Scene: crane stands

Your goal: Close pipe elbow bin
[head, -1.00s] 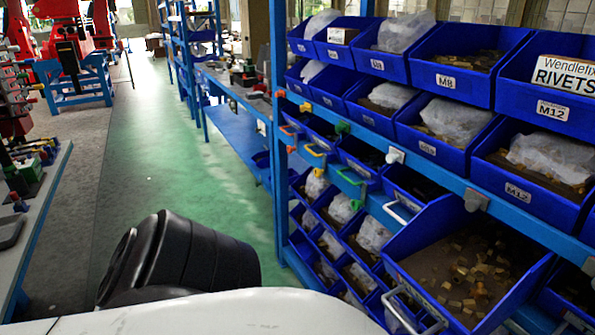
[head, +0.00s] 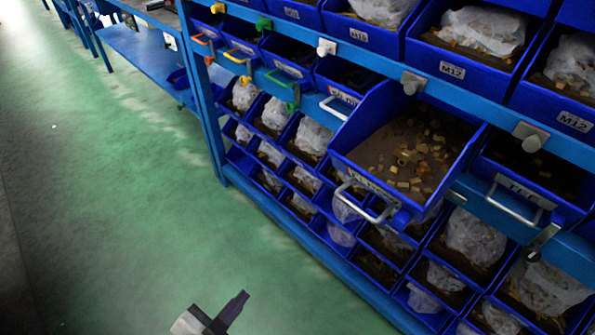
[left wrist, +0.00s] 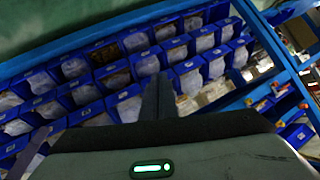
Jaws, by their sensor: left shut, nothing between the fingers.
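The pulled-out blue bin (head: 462,165) juts from the rack and tilts toward the aisle in the head view. Small brass-coloured fittings (head: 415,160) lie on its brown floor. A pale handle (head: 368,205) crosses its front, over a label I cannot fully read. My left gripper (head: 232,308) is at the bottom of the head view, low over the green floor, shut and empty. It is well left of and below the bin, not touching it. Its dark fingers (left wrist: 158,98) show in the left wrist view in front of several rack bins. My right gripper is out of view.
A neighbouring bin with a handle (head: 513,203) sits right of the open one, pushed in. Lower rows hold bins with bagged parts (head: 312,137). Blue rack rails (head: 385,65) run above. The green floor (head: 120,220) left of the rack is clear.

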